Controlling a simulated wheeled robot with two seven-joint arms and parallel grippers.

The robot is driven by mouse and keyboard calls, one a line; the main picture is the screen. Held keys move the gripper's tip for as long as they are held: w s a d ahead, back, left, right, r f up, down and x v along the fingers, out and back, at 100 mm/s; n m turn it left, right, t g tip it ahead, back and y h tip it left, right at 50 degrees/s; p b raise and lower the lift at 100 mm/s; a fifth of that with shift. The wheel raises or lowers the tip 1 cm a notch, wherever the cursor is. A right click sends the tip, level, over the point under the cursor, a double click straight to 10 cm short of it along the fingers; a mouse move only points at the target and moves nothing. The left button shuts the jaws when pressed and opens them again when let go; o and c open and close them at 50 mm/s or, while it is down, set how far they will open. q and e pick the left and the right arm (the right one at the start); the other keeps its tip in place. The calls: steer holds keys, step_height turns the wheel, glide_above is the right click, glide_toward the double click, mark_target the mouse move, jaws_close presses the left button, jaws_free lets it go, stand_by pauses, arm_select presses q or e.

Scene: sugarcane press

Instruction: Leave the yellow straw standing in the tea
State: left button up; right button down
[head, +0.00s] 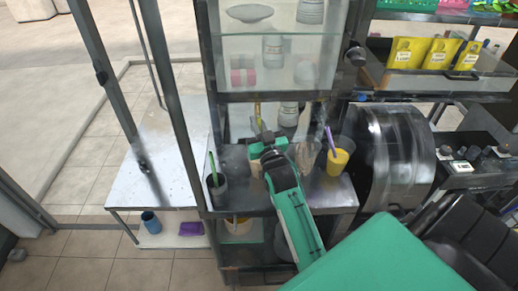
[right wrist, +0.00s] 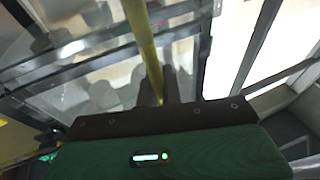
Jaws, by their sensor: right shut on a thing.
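The yellow straw (head: 258,113) stands roughly upright at my right gripper (head: 268,149), its upper part showing above the jaws in the head view. The right wrist view shows the straw (right wrist: 147,50) close up, running down to the jaws, which are shut on it. A pale cup (head: 256,168) with a tan tint is just below the gripper, mostly covered by it. I cannot tell whether it is the tea or whether the straw's lower end is inside it. My left gripper is not in view.
On the same metal shelf are a dark cup with a green straw (head: 213,166), a clear cup (head: 307,156), and a yellow drink (head: 338,162) with a purple straw. A glass cabinet (head: 280,60) rises above. A large metal drum (head: 395,158) stands to the right.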

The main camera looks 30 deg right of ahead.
steer(key=shift+f+b, duration=0.6)
steer(key=shift+f, duration=0.5)
steer(key=c, duration=1.5)
jaws_free()
step_height(320, 180, up, 7)
steer(key=p, duration=0.6)
